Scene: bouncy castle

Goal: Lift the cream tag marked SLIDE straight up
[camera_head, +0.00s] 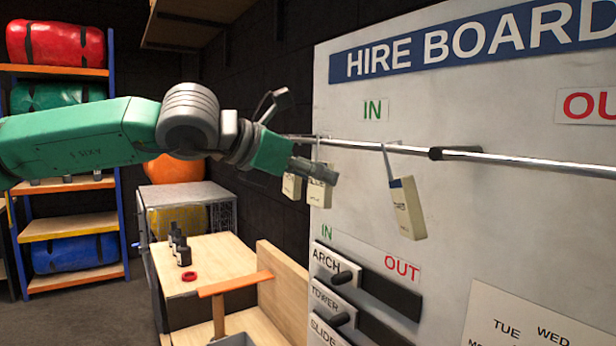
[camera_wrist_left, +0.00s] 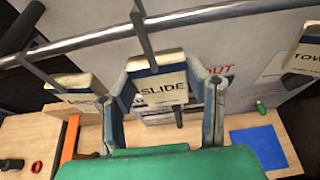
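The cream SLIDE tag (camera_wrist_left: 163,88) has a blue band and hangs by a grey strap from the metal rail. In the head view the SLIDE tag (camera_head: 319,193) is partly covered by my left gripper (camera_head: 318,170). In the left wrist view my left gripper (camera_wrist_left: 166,98) has its two fingers apart, one on each side of the SLIDE tag. I cannot make out firm contact on both sides. My right gripper is in neither view.
The rail (camera_head: 470,156) runs along the hire board (camera_head: 470,110). Another cream tag (camera_head: 292,186) hangs close on the left. The TOWER tag (camera_head: 406,207) hangs on the right, with clear rail between. A wooden bench (camera_head: 215,262) stands below left.

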